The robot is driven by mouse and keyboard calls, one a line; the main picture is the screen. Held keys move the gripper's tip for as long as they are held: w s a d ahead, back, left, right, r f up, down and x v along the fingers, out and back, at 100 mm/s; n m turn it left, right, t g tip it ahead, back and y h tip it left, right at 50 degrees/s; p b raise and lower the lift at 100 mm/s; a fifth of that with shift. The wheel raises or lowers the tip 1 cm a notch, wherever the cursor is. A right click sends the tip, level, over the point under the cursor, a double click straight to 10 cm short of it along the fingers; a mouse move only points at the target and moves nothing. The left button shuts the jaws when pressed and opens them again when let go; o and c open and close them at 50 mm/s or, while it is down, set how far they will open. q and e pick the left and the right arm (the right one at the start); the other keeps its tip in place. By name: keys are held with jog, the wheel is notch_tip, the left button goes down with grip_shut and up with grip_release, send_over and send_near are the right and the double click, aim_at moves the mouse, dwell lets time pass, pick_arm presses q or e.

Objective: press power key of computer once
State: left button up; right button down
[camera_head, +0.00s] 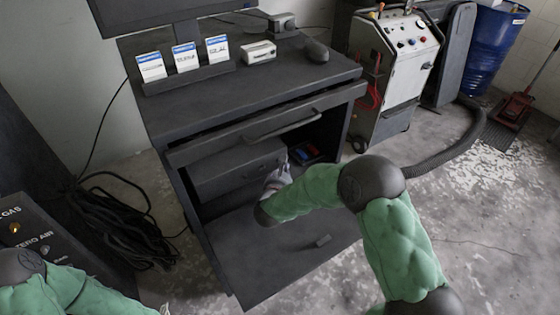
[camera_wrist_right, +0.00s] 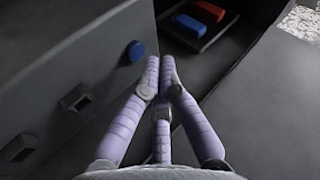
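The computer is a dark box (camera_head: 238,172) inside the open cabinet under the drawer. Its front panel (camera_wrist_right: 60,55) fills the left of the right wrist view. A round blue button (camera_wrist_right: 136,50) on that panel looks like the power key. My right gripper (camera_wrist_right: 161,62) has its lilac fingers drawn together, with nothing between them. Its tips are just right of the blue button in the picture; contact is not visible. In the head view my right gripper (camera_head: 278,178) is at the cabinet opening, partly hidden. Of my left gripper, at most a pale tip shows at the bottom edge.
The dark cabinet (camera_head: 222,115) has its front flap (camera_head: 275,262) lowered. A red and blue item (camera_head: 304,153) lies inside, right of the computer. Cables (camera_head: 115,225) lie left of the cabinet. A wheeled machine (camera_head: 395,65) stands at the right.

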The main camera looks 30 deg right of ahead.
jog(key=shift+w, duration=0.15)
dwell(0.3)
jog(key=shift+w, duration=0.3)
jog(key=shift+w, duration=0.35)
dwell(0.6)
jog(key=shift+s, duration=0.8)
jog(key=shift+s+d, duration=0.2)
jog(key=shift+s, duration=2.3)
